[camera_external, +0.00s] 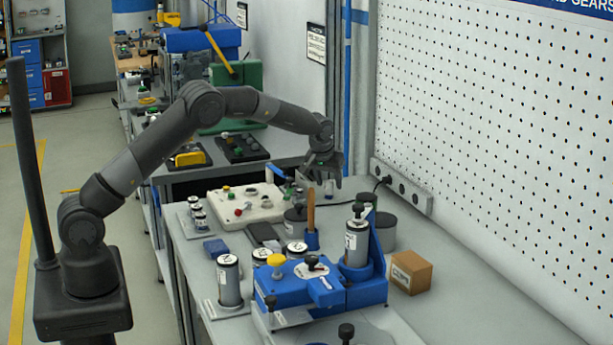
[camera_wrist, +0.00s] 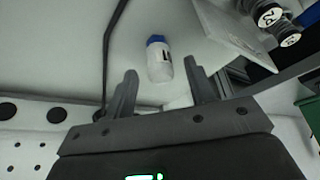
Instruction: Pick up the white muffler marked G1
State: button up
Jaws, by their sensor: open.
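A small white cylinder with a blue cap and a black mark (camera_wrist: 160,63) stands out on the pale bench in the wrist view; it looks like the muffler, but I cannot read G1 on it. My gripper (camera_wrist: 160,70) is open. In the wrist view its two fingers flank the cylinder in the picture, with nothing held, and the cylinder appears beyond the fingertips. In the external view my gripper (camera_external: 324,178) hangs over the back part of the bench, pointing down. The cylinder is not clear there.
A white plate with knobs (camera_external: 240,208) lies left of my gripper. Dark round containers, a wooden-handled tool (camera_external: 311,212) and a blue fixture (camera_external: 300,290) stand nearer the camera. A socket strip (camera_external: 402,187) runs along the wall; a dark cable (camera_wrist: 107,50) crosses the bench.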

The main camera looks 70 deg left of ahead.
jog(key=shift+x, duration=0.75)
jog(key=c, duration=1.1)
